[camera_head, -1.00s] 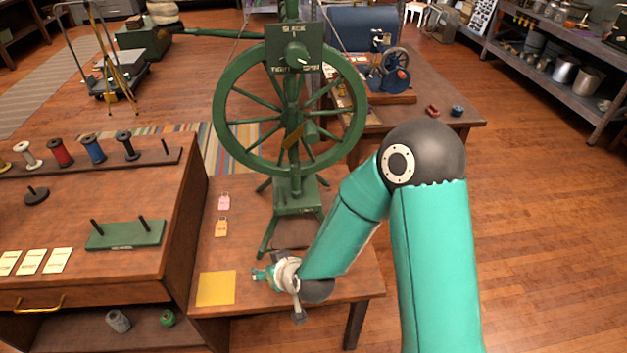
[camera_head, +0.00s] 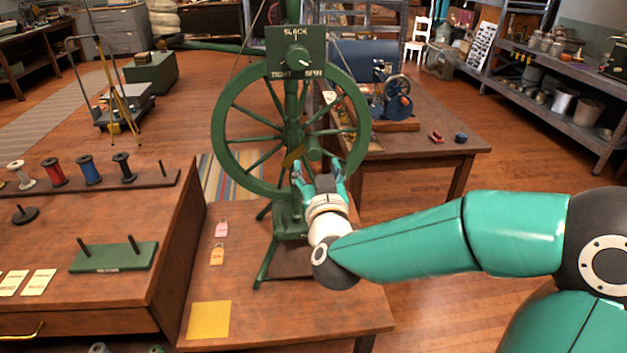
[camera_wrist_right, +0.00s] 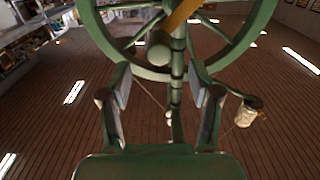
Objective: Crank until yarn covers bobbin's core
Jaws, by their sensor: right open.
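The green spinning wheel (camera_head: 219,125) stands upright on the small wooden table. A dull yellow bar (camera_head: 293,156) crosses near its hub, and a green knob (camera_head: 314,149) sticks out beside it. My right gripper (camera_head: 320,174) is open just below the knob. In the right wrist view the open fingers (camera_wrist_right: 160,88) point at the lower wheel, with the knob (camera_wrist_right: 158,53) beyond them, apart from both fingers. A pale spool-like thing (camera_wrist_right: 247,113), perhaps the bobbin, shows at the right with a thread by it; its core cannot be made out. My left gripper is out of view.
A dial panel (camera_head: 296,50) sits above the wheel. A pink tag (camera_head: 221,230), an orange tag (camera_head: 217,255) and a yellow square (camera_head: 209,320) lie left of the wheel's base. A spool rack (camera_head: 150,180) stands further left. The table's front right is clear.

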